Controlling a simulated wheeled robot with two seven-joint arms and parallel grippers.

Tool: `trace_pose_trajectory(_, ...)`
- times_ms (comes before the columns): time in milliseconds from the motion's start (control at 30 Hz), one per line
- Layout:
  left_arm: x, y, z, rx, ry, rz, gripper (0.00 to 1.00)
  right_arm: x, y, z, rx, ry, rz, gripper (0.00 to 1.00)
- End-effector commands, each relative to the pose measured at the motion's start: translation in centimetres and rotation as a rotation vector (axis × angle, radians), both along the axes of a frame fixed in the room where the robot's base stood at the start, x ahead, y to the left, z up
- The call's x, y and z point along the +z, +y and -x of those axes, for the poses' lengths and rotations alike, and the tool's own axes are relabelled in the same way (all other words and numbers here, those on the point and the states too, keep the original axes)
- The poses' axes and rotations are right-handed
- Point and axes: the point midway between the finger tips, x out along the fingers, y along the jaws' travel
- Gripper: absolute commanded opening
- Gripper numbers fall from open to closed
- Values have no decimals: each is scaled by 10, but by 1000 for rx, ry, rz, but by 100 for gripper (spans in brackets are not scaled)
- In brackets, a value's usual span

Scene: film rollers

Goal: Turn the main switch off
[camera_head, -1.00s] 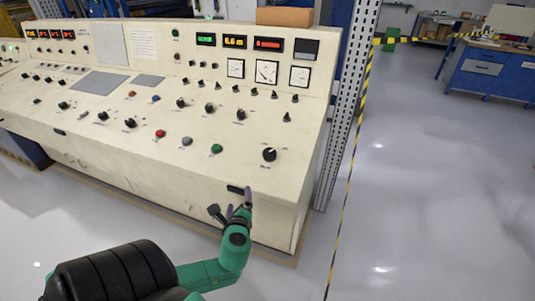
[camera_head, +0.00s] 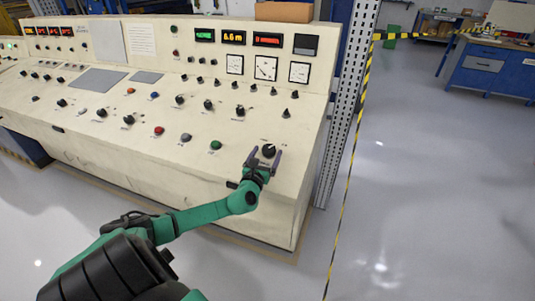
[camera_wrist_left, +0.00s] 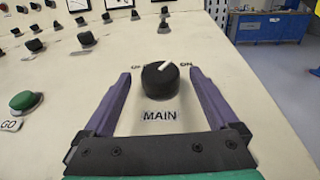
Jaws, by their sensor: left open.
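The main switch is a round black knob (camera_head: 268,151) near the front right corner of the cream control panel. In the left wrist view the knob (camera_wrist_left: 159,82) sits above the printed word MAIN. My left gripper (camera_head: 264,160) is open, with one purple finger on each side of the knob and visible gaps between. I cannot tell whether the fingertips touch the panel. My right gripper is not in view.
A green button (camera_head: 216,145) and a grey button (camera_head: 186,138) lie left of the knob. Small black knobs (camera_head: 286,113) stand behind it. A perforated metal post (camera_head: 338,130) rises at the console's right edge. Open floor lies beyond it.

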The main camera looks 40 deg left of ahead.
Motion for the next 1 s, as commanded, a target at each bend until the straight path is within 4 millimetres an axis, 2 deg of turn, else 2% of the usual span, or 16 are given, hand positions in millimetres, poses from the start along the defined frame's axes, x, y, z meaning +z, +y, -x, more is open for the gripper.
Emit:
trace_pose_trajectory(100, 0, 4, -9, 0, -1, 2, 94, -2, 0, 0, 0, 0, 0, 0)
trace_pose_trajectory(333, 0, 4, -11, -1, 1, 3, 94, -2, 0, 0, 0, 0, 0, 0)
trace_pose_trajectory(367, 0, 4, -11, -1, 1, 3, 90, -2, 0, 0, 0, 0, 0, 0)
trace_pose_trajectory(500, 0, 4, -11, 0, 0, 2, 36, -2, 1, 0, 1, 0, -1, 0)
trace_pose_trajectory(567, 0, 4, -11, 0, 0, 2, 13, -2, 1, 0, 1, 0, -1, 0)
trace_pose_trajectory(600, 0, 4, -11, 0, 0, 2, 8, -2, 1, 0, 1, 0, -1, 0)
trace_pose_trajectory(1000, 2, 2, -11, 72, -7, 22, 8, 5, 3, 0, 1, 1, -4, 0)
